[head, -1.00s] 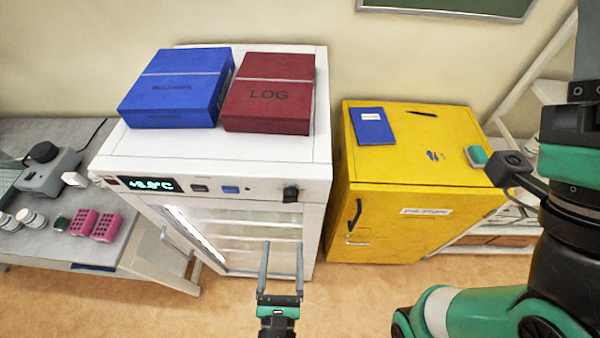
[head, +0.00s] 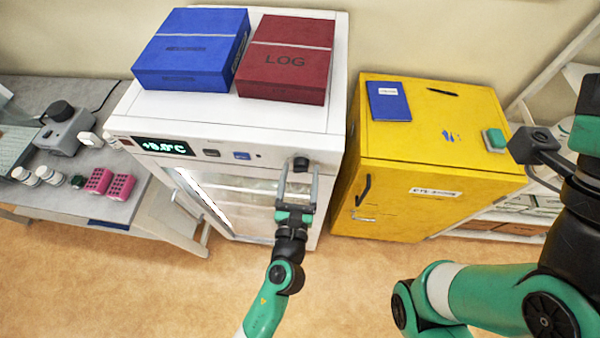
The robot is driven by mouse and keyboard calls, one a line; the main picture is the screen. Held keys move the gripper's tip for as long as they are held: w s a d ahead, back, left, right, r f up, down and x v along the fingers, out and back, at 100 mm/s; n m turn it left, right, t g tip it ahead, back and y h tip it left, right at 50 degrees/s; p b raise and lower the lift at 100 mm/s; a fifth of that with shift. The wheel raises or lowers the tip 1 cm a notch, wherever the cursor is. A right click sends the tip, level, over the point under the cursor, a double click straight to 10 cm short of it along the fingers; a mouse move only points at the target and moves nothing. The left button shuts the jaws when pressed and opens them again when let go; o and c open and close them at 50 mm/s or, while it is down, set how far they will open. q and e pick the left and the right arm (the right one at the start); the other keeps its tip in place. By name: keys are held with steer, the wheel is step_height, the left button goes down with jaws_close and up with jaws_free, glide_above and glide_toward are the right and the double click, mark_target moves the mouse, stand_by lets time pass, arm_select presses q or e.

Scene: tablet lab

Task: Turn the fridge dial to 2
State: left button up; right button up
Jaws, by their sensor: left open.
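The white fridge (head: 225,105) stands left of centre. Its front panel carries a lit display (head: 163,147), small buttons and a black dial (head: 301,162) at the right end. My left gripper (head: 299,170) is open, with its two fingers pointing up at the panel, one on each side of the dial in the picture. I cannot tell whether the fingers touch the dial. The dial's markings are too small to read. My right arm shows at the right, but its gripper is out of view.
A blue box (head: 190,55) and a red box marked LOG (head: 285,65) lie on the fridge top. A yellow cabinet (head: 430,165) stands close to the right. A grey bench (head: 60,105) with pink racks (head: 97,180) is at the left. The floor in front is clear.

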arm_select(q)
jaws_close()
stand_by(0.4)
steer(key=shift+n, duration=0.3)
steer(key=n+b, duration=0.8)
steer(key=n, duration=1.2)
steer(key=shift+n, duration=0.4)
steer(key=n+b, duration=0.2)
steer(key=n, duration=0.2)
steer(key=shift+n+b, duration=0.3)
steer(key=shift+r+n+b, duration=0.15)
steer(key=shift+n+b, duration=0.8)
steer(key=shift+n, duration=1.05)
